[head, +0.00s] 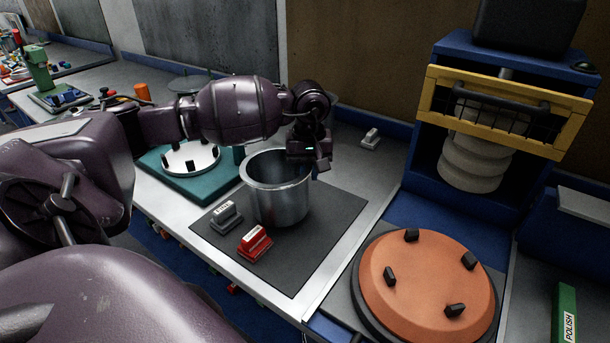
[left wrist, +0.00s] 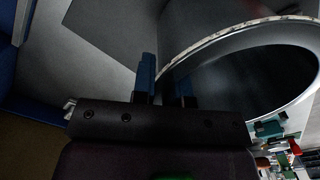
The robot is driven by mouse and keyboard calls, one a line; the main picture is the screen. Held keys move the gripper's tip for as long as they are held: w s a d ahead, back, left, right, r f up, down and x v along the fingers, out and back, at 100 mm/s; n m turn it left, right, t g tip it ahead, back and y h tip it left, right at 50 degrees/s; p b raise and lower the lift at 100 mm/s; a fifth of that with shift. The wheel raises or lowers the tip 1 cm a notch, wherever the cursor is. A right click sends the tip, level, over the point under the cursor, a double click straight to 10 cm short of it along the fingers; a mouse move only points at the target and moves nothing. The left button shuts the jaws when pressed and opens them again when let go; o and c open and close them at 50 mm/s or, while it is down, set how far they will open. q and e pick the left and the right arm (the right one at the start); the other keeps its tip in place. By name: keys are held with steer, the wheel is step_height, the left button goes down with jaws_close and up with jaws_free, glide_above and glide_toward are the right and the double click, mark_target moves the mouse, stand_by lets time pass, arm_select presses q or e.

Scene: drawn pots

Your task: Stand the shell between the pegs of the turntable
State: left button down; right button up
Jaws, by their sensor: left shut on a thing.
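The shell is a grey metal pot (head: 272,196), open at the top, standing upright on a dark mat (head: 335,222). My left gripper (head: 314,168) is at its right rim, shut on the wall. In the left wrist view the fingers (left wrist: 166,82) straddle the shell's rim (left wrist: 215,36), one outside and one partly hidden inside. An orange turntable (head: 425,290) with several black pegs is at the lower right, its top empty. A smaller white disc with dark pegs (head: 190,158) sits on a teal base at the left. My right gripper is not in view.
A red block (head: 254,246) and a grey block (head: 226,216) lie close in front of the shell. A blue press with a yellow guard (head: 500,112) stands behind the orange turntable. A green polish box (head: 565,315) is at the far right. The mat's right part is clear.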

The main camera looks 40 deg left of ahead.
arm_select(q)
step_height(320, 180, up, 18)
stand_by(0.3)
steer(key=shift+s+f, duration=0.1)
steer(key=shift+s, duration=0.05)
